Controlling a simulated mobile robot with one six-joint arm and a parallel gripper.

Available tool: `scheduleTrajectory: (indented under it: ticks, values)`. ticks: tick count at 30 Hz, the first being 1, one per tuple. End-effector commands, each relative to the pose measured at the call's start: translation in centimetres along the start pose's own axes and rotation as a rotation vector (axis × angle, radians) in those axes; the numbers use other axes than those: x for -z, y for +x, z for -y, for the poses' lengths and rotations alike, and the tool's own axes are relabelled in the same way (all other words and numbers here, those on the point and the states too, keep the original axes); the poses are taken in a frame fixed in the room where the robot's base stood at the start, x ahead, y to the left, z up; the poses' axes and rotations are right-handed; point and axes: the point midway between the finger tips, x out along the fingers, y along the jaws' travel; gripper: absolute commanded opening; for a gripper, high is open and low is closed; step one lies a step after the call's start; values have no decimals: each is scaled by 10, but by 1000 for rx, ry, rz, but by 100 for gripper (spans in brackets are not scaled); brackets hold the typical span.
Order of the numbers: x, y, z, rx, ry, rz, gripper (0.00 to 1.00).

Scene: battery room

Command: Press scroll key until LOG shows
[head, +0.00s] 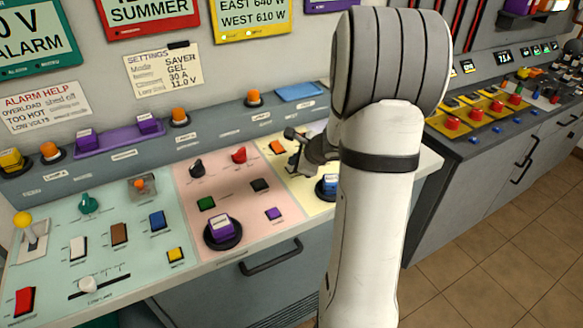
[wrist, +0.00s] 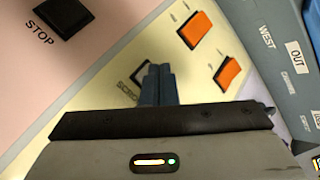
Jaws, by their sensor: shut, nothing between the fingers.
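My gripper (wrist: 158,72) is shut and empty, with its dark blue-grey fingertips together over the cream panel section. The scroll key (wrist: 129,76) is just left of the fingertips in the wrist view, beside a label starting "SCRO". Only part of its dark outline shows; the fingers hide the rest, and I cannot tell whether they touch it. In the head view, my gripper (head: 299,155) is over the yellow section, left of my white arm, and the scroll key cannot be made out. No display that I can read shows LOG.
Two orange rockers (wrist: 194,30) (wrist: 228,73) lie right of my fingertips. The black STOP key (wrist: 64,16) is on the pink section. Wall signs read SUMMER (head: 150,12) and EAST 640 W, WEST 610 W (head: 252,16). A blue-topped knob (head: 330,184) stands close to my arm.

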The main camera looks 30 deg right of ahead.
Motion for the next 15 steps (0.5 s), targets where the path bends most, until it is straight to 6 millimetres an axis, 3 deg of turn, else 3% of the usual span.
scheduleTrajectory:
  ticks: [15]
  values:
    - [2,4,-3,0,0,0,0]
